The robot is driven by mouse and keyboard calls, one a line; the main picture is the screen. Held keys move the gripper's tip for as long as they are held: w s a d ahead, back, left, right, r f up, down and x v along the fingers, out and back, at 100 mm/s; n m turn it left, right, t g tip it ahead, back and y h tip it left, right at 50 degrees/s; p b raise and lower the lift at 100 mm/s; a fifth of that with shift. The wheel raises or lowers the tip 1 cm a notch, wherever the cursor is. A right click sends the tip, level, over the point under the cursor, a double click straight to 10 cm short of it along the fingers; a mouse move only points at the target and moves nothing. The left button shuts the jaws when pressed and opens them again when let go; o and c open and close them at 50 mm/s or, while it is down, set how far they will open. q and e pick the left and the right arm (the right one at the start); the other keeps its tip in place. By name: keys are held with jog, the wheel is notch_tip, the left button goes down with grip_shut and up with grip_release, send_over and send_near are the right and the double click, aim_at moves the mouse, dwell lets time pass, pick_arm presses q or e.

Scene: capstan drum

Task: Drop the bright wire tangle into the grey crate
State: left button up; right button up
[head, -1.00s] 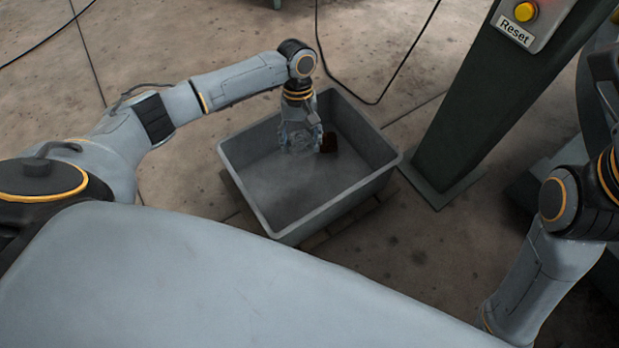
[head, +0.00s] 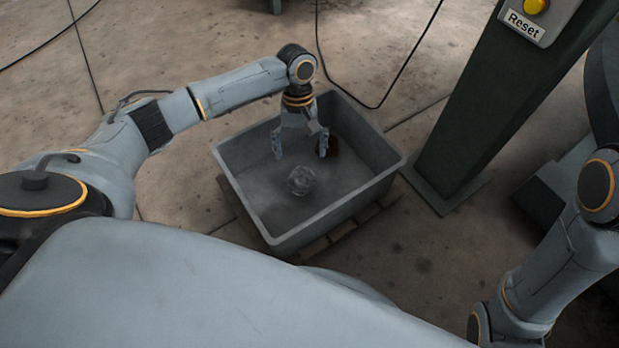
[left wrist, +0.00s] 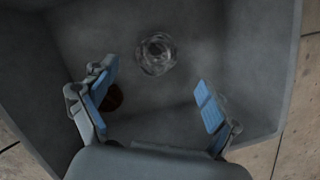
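The bright wire tangle (head: 302,180) is a small silvery ball inside the grey crate (head: 222,160), apart from my fingers. In the left wrist view the tangle (left wrist: 156,54) shows beyond the fingertips, with the crate's grey floor around it. My left gripper (head: 301,150) is over the crate, pointing down, its fingers spread and empty. The blue finger pads (left wrist: 156,95) stand wide apart in the left wrist view. My right arm is at the lower right of the head view, and its gripper is out of the picture.
A dark reddish-brown object (head: 333,146) is in the crate near the back, partly behind a finger. The crate stands on a wooden pallet (head: 345,228). A dark green post (head: 470,120) with a yellow Reset button (head: 536,5) rises on the right. Black cables cross the floor behind.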

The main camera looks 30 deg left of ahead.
pick_arm(q)
jog(key=v, duration=1.2)
jog(key=shift+d, duration=0.2)
